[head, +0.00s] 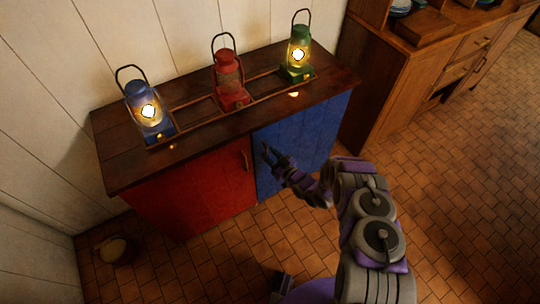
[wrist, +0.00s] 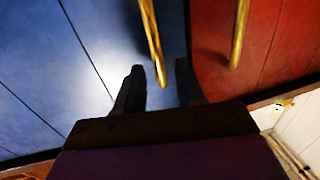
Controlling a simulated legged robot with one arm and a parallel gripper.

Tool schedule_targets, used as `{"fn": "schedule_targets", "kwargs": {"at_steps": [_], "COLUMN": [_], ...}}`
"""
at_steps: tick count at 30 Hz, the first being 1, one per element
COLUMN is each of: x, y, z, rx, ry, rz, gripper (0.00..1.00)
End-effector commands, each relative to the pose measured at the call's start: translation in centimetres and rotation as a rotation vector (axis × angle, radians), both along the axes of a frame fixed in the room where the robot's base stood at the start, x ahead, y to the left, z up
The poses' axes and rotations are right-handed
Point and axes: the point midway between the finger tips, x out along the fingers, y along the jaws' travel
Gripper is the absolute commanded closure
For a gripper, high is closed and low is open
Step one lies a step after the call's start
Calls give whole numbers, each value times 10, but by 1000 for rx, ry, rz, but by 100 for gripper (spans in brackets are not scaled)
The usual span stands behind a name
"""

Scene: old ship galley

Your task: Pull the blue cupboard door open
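The blue cupboard door (head: 297,142) is the right-hand door of a low wooden cupboard and looks shut. It fills the left of the wrist view (wrist: 50,60). Its brass handle (wrist: 152,45) is a long bar near the edge beside the red door. My gripper (wrist: 160,78) is open, with one dark finger on each side of the handle's end; I cannot tell whether either touches it. In the head view my gripper (head: 268,151) is at the blue door's left edge and hides the handle there.
The red door (head: 195,190) with its own brass handle (head: 244,160) is on the left. A blue lantern (head: 148,110), a red lantern (head: 229,80) and a green lantern (head: 298,55) stand on top. A wooden cabinet (head: 390,85) is at the right. Tiled floor (head: 460,200) is clear.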

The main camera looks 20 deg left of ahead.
Motion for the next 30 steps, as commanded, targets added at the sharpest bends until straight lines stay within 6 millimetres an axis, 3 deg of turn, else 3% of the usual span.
{"fn": "schedule_targets", "kwargs": {"at_steps": [10, 22, 30], "x": [2, 2, 2], "y": [3, 3, 3], "z": [0, 0, 0], "rx": [0, -1, -1], "ry": [0, 0, 0], "rz": [-1, -1, -1], "gripper": [62, 100, 100]}}
